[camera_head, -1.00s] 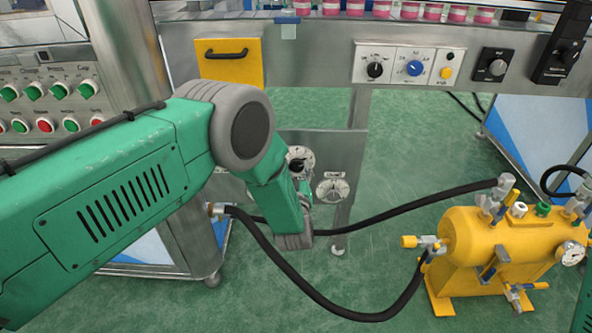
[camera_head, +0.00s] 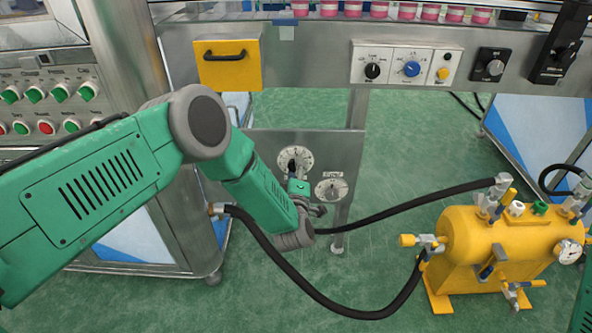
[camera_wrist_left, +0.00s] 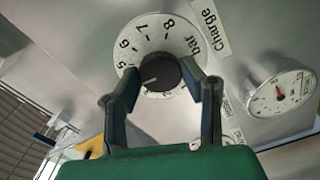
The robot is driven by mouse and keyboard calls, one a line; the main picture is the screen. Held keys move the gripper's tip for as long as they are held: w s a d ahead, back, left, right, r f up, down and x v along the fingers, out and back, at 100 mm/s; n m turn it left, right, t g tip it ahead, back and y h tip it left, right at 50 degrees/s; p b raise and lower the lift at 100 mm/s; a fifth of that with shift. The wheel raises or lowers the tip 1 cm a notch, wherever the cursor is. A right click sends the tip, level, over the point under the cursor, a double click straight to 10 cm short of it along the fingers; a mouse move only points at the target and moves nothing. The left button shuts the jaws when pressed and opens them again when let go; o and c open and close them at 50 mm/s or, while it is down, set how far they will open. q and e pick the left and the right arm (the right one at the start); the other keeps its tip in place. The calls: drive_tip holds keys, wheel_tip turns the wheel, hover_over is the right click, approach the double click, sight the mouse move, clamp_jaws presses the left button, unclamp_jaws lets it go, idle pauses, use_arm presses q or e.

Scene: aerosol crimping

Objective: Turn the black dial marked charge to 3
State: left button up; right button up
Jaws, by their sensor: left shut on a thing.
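The black dial (camera_wrist_left: 159,73) sits in the middle of a round white scale beside the label Charge (camera_wrist_left: 208,28). The left wrist view shows the scale numbers 5 to 8 and the word bar; the lower numbers are hidden behind my fingers. The dial's pale mark points left and slightly down in that view, just past the 5. My left gripper (camera_wrist_left: 165,92) is shut on the dial, one finger on each side. In the head view the white scale (camera_head: 295,153) shows above my left gripper (camera_head: 298,187). My right gripper is not in view.
A second round gauge (camera_head: 331,189) with a red needle is right beside the dial on the same metal plate. A black hose (camera_head: 300,281) runs below to a yellow tank (camera_head: 475,245). A control panel with a blue knob (camera_head: 411,69) is above.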

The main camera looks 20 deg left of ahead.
use_arm(q)
drive_tip(key=n, duration=0.5)
drive_tip(key=n+b, duration=0.1)
drive_tip(key=n, duration=0.2)
drive_tip(key=shift+s+a+f, duration=0.1)
drive_tip(key=shift+f, duration=0.15)
drive_tip(key=shift+n, duration=0.3)
drive_tip(key=o, duration=1.1)
drive_tip(key=shift+f, duration=0.1)
drive_tip(key=shift+o, duration=0.2)
drive_tip(key=shift+r, duration=0.2)
drive_tip(key=v, duration=1.2)
